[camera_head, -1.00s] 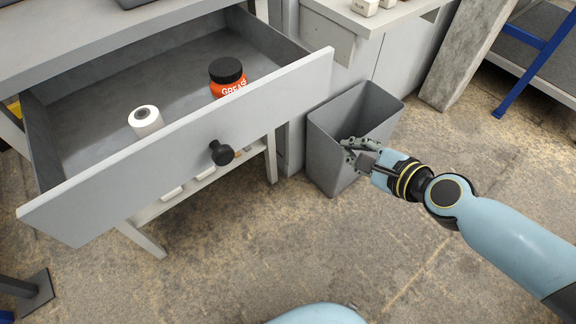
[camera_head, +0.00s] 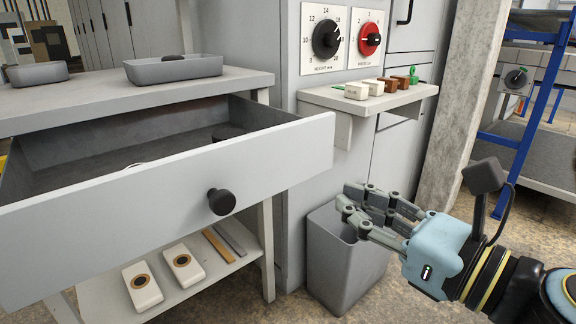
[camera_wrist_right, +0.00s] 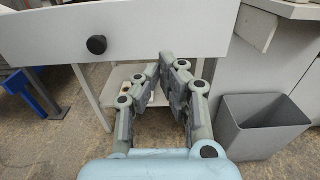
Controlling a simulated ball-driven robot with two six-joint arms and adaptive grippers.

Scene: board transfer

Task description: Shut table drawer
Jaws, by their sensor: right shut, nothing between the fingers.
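The table drawer (camera_head: 130,215) is pulled far out of the grey table (camera_head: 60,108), its pale front facing me with a round black knob (camera_head: 221,201). A black lid (camera_head: 229,132) and the top of a white roll (camera_head: 134,166) just show inside it. My right gripper (camera_head: 352,208) is shut and empty, to the right of the knob and apart from the drawer. In the right wrist view my gripper (camera_wrist_right: 166,62) points toward the drawer front (camera_wrist_right: 130,28), with the knob (camera_wrist_right: 96,45) to its left. My left gripper is not in view.
A grey bin (camera_head: 335,262) stands on the floor right below my right gripper. A small shelf (camera_head: 395,100) with several blocks juts from the panel with two dials. The table's lower shelf holds two white blocks (camera_head: 143,288). Grey trays (camera_head: 175,69) sit on the tabletop.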

